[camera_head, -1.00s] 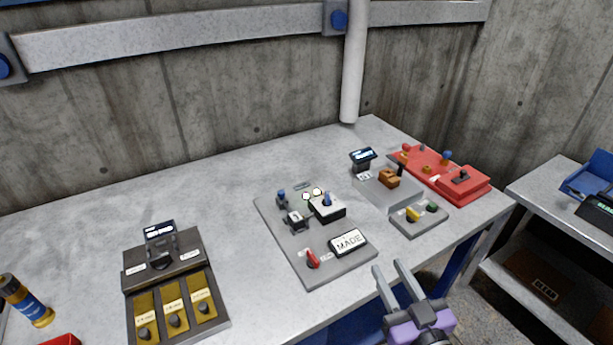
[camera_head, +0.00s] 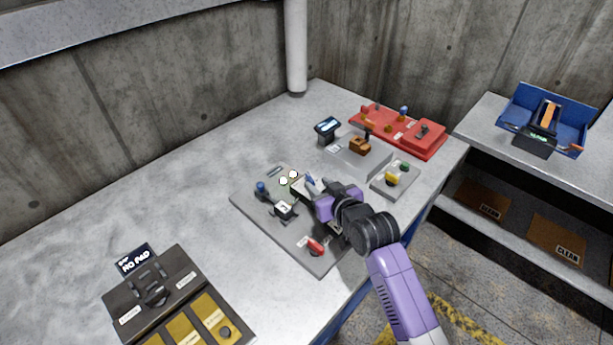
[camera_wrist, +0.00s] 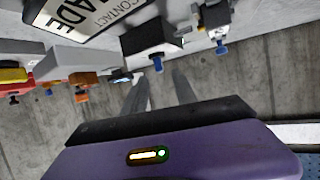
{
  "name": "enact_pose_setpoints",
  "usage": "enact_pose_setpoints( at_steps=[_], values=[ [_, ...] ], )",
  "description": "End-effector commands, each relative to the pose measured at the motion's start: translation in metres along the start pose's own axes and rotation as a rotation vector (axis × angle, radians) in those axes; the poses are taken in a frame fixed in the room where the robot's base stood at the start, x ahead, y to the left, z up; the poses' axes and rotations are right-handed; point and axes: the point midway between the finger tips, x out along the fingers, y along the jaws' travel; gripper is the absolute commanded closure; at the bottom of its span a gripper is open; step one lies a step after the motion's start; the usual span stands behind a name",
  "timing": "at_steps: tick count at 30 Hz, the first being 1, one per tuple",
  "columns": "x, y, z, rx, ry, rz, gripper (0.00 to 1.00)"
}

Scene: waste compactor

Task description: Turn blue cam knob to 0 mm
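The grey panel (camera_head: 265,216) on the table carries two blue knobs. One blue knob (camera_head: 311,180) stands on a black-sided box with a light top, partly hidden by my gripper. The other blue knob (camera_head: 261,187) is at the panel's left corner. I cannot read which is the cam knob, nor any mm scale. My gripper (camera_head: 317,190) is over the panel at the box. In the wrist view, its two fingers (camera_wrist: 160,80) are apart and empty. The box's blue knob (camera_wrist: 157,63) shows just beyond and between the fingertips; contact is unclear. The other blue knob (camera_wrist: 221,48) is to the right.
A red lever (camera_head: 316,246) and a small black-and-white block (camera_head: 285,210) are on the same panel. A grey unit with a brown part (camera_head: 359,146), a yellow-and-green button box (camera_head: 394,179) and a red panel (camera_head: 428,140) stand to the right.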

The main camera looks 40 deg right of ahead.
Motion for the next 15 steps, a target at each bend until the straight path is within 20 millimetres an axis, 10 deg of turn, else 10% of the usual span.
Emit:
enact_pose_setpoints(
  at_steps=[15],
  values=[
    [0.063,0.000,-0.001,0.001,0.001,0.001,0.66]
  ],
)
